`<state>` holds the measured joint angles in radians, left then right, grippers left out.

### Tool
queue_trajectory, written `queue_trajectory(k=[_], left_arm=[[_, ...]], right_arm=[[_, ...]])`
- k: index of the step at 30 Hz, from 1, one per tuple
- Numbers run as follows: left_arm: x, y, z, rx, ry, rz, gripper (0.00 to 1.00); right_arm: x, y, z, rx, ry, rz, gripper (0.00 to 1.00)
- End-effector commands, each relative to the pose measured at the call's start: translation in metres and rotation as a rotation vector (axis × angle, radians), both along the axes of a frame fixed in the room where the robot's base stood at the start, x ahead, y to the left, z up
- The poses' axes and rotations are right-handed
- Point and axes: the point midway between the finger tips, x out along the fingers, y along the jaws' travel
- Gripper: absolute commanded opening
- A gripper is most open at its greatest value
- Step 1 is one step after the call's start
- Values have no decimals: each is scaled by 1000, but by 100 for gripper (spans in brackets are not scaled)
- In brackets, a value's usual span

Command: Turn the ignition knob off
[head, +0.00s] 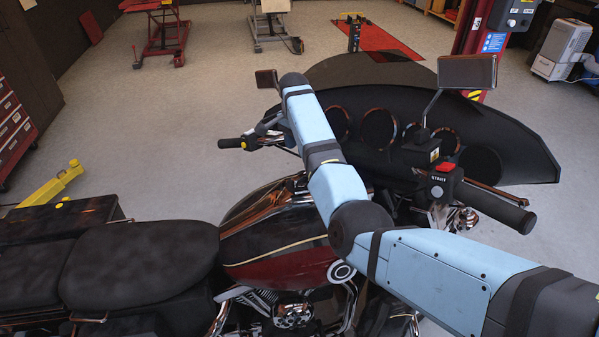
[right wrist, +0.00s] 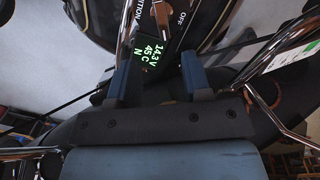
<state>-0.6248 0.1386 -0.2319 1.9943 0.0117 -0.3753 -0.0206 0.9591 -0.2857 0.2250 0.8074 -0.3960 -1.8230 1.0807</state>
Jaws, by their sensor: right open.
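The motorcycle (head: 285,250) stands below me, with a black and dark red tank. In the right wrist view, a coppery piece (right wrist: 161,14), which looks like the ignition knob, lies between lettering ending in "TION" and the word "OFF". A small display (right wrist: 148,52) with green text reads 14.3 V, 45 C, N. My right gripper (right wrist: 158,72) is open, its two fingers apart over the display, with the knob beyond the tips. I cannot tell whether anything touches. In the head view my right arm crosses the bike and hides the gripper and knob. My left gripper is not in view.
The handlebar's left grip (head: 232,143) and right grip (head: 497,207) stick out on both sides. A red switch (head: 445,167) sits above a START label. Mirrors (head: 467,72) and the fairing (head: 400,82) rise ahead. The seat (head: 140,262) is at left. Grey floor surrounds the bike.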

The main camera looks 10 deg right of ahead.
Motion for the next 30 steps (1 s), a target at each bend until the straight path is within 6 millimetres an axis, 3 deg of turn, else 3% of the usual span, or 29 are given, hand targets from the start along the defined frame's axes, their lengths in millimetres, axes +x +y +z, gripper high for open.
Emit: queue_trajectory(k=[9,15,21,29,30], left_arm=[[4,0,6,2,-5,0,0],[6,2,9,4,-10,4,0],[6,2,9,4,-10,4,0],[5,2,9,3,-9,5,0],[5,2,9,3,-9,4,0]], right_arm=[[-5,-4,-68,0,1,0,45],[-7,-6,-99,0,1,0,45],[-8,-6,-110,0,0,0,45],[-8,-6,-111,0,-1,0,45],[-8,-6,-111,0,-1,0,36]])
